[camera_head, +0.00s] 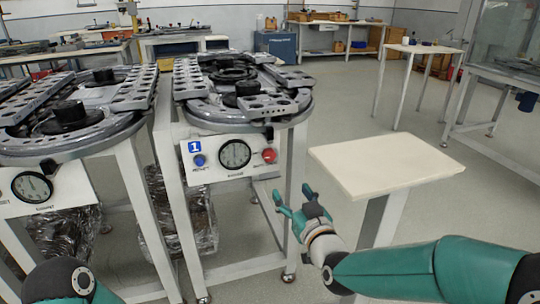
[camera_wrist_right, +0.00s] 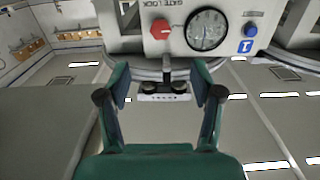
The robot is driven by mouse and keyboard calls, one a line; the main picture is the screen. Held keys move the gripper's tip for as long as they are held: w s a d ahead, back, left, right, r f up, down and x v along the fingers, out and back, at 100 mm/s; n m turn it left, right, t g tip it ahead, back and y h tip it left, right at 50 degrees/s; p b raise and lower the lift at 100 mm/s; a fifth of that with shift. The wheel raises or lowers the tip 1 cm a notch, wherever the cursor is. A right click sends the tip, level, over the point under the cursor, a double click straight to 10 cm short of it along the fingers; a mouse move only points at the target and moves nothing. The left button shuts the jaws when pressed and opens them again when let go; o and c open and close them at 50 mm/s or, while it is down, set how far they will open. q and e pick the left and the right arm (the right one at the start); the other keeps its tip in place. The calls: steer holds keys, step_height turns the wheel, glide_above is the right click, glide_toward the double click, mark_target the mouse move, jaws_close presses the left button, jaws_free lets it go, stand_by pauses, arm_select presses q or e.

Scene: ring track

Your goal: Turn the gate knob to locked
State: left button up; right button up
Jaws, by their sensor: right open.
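The red gate knob (camera_head: 269,155) sits on the right side of the white control panel (camera_head: 213,175) of the middle ring-track stand. It also shows in the right wrist view (camera_wrist_right: 161,29), where the picture is upside down and a GATE LOCK label is beside it. My right gripper (camera_head: 293,196) is open and empty, below and a little right of the knob, apart from it. In the right wrist view its two fingers (camera_wrist_right: 160,96) are spread wide and the knob is beyond them. My left gripper is out of view; only part of my left arm shows.
A round dial (camera_head: 235,155) and a blue knob (camera_head: 199,160) share the panel. The ring track (camera_head: 300,102) is above it. A cream-topped side table (camera_head: 385,160) stands close to the right. Another stand with a dial (camera_head: 32,187) is at left.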

mark_target(270, 157)
steer(key=x, duration=1.7)
steer(key=shift+r, duration=0.4)
steer(key=c, duration=1.2)
steer(key=shift+o, duration=0.2)
